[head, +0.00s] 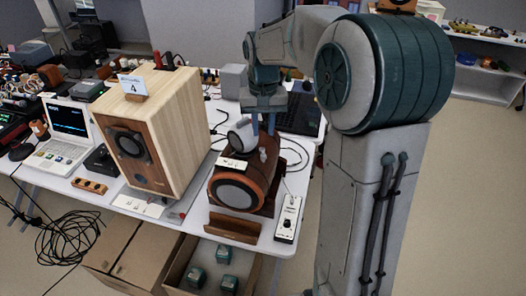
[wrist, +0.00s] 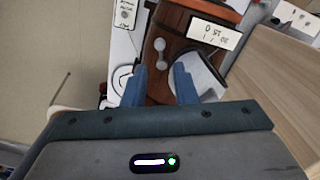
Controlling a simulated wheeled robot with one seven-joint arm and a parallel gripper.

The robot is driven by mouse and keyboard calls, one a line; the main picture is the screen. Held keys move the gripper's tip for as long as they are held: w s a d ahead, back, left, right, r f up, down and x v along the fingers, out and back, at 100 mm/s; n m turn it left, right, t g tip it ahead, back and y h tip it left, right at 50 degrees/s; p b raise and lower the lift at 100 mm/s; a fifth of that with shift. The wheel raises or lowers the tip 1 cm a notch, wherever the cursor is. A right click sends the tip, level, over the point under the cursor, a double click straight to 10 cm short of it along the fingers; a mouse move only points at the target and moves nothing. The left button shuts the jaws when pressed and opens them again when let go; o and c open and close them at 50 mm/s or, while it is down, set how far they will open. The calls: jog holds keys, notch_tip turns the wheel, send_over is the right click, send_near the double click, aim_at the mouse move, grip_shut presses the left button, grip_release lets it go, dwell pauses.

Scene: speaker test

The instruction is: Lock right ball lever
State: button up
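A small pale lever with ball-like ends (wrist: 159,50) sits on top of a brown wooden barrel-shaped speaker (wrist: 182,22). In the head view the lever (head: 263,155) is right of the white label, on the same speaker (head: 238,192) with its round grey front. A larger pale rounded part (head: 242,136) stands behind the label; in the wrist view it (wrist: 203,77) is partly hidden by a finger. My gripper (wrist: 160,84) is above the speaker, its two blue fingers apart with nothing gripped between them. The lever lies ahead of the fingertips, apart from them.
A tall light wooden speaker (head: 178,122) stands close on the left. A white box with knobs (head: 288,218) is at the front right table edge, with a cable behind. A wooden stand (head: 232,228) is in front.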

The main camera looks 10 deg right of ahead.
aim_at(263, 155)
notch_tip(263, 155, down, 10)
jog(key=shift+r+p, duration=0.15)
jog(key=shift+p, duration=0.15)
grip_shut()
